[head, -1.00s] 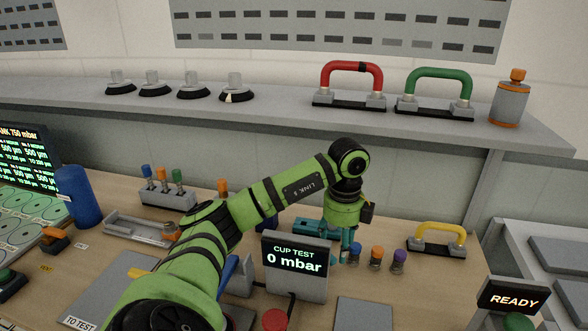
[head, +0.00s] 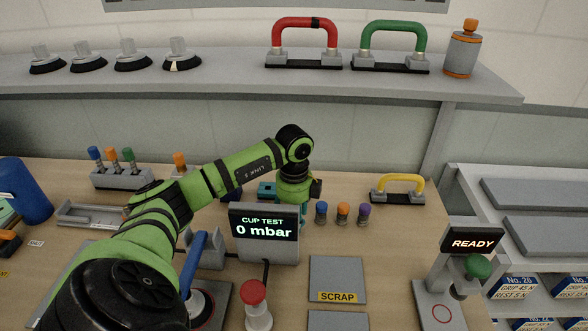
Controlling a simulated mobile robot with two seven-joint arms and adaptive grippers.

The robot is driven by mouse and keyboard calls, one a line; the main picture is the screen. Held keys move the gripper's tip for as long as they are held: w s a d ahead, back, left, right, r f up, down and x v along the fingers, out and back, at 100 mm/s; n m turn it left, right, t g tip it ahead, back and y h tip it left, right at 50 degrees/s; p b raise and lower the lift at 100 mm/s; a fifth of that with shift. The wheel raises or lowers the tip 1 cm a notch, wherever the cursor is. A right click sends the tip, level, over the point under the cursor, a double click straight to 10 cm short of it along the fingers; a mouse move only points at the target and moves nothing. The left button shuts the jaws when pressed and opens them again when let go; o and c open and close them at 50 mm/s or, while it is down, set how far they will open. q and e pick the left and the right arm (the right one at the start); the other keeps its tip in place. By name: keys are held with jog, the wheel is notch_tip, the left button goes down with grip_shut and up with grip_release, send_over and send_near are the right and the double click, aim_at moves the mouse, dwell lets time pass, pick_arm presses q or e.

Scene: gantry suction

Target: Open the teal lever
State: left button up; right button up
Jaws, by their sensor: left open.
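A teal part (head: 266,189), which I take to be the teal lever's, sits on the bench at the back, just left of my left wrist. Most of it is hidden behind my wrist and the cup test display. My left gripper (head: 301,211) points down beside it, open, with its fingers mostly hidden by the display. I cannot tell whether the fingers touch the lever or stand around it. My right gripper is not in view.
The cup test display (head: 263,235) reads 0 mbar, in front of my gripper. Blue, orange and purple capped pieces (head: 342,213) stand just right of it. A yellow handle (head: 400,188) lies further right. A red button (head: 253,292) stands in front. A shelf (head: 200,85) runs above.

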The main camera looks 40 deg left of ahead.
pick_arm(q)
grip_shut()
jog(key=n, duration=0.1)
jog(key=w+n, duration=0.1)
jog(key=n, duration=0.2)
jog(key=shift+w, duration=0.3)
jog(key=shift+w+a+n+p, duration=0.15)
jog(key=shift+w+n+p, duration=0.15)
jog(key=shift+n, duration=0.7)
jog(key=shift+w+a+n+p, duration=0.15)
jog(key=shift+w+n, duration=0.25)
jog(key=shift+n, duration=0.6)
grip_release()
